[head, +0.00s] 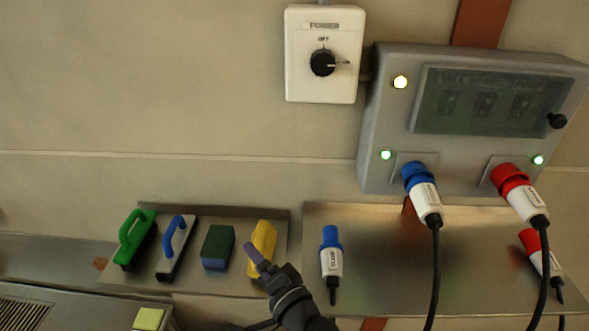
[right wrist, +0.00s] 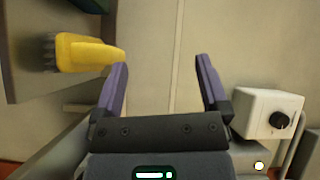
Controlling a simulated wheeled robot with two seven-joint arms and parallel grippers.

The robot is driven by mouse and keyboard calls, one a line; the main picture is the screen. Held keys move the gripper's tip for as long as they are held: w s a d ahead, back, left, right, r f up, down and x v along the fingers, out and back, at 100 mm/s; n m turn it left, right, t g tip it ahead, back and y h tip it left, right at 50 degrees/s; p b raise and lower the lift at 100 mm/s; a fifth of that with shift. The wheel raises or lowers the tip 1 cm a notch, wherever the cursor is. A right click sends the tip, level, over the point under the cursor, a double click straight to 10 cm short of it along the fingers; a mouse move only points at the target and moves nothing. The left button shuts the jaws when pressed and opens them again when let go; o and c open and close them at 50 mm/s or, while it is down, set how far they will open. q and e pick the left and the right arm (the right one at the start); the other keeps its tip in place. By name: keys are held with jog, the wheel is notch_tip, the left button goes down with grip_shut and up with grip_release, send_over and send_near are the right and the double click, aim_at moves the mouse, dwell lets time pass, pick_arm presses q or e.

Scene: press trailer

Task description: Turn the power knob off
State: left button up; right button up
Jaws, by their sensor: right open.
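The power knob (head: 322,63) is a round black knob on a white box (head: 325,90) fixed to the wall, labelled POWER with OFF above the knob. Its light pointer mark points to the right, not up at OFF. The knob also shows at the right in the right wrist view (right wrist: 280,120), on the white box (right wrist: 250,108). My right gripper (head: 258,256) is low in the head view, well below the box, in front of the shelf. In the right wrist view its two purple fingers (right wrist: 162,75) are apart with nothing between them. My left gripper is not in view.
A grey panel (head: 375,120) with lit lamps and plugged blue (head: 415,178) and red (head: 510,182) connectors is right of the box. Metal shelves below hold a yellow brush (head: 262,240), a green-blue sponge (head: 217,247), handled tools and loose plugs. The wall left of the box is clear.

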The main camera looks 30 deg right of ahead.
jog(key=d+r+m+t+h+p, duration=0.1)
jog(key=d+r+m+t+h, duration=0.2)
jog(key=r+m, duration=0.45)
jog(key=d+r+m+t+h, duration=0.2)
jog(key=d+r+m+h, duration=0.15)
jog(key=r+m, duration=0.4)
jog(key=m+g+h+p, duration=0.1)
jog(key=m+g+h, duration=0.5)
jog(key=m, duration=1)
send_near(324, 66)
jog(key=w+d, duration=0.1)
jog(key=w, duration=0.1)
jog(key=w+d+t+h, duration=0.1)
jog(key=w+d, duration=0.1)
jog(key=w, duration=0.1)
jog(key=w+d+r+t+h+p, duration=0.1)
jog(key=w, duration=0.1)
jog(key=shift+w+d, duration=0.25)
jog(key=shift+w, duration=0.1)
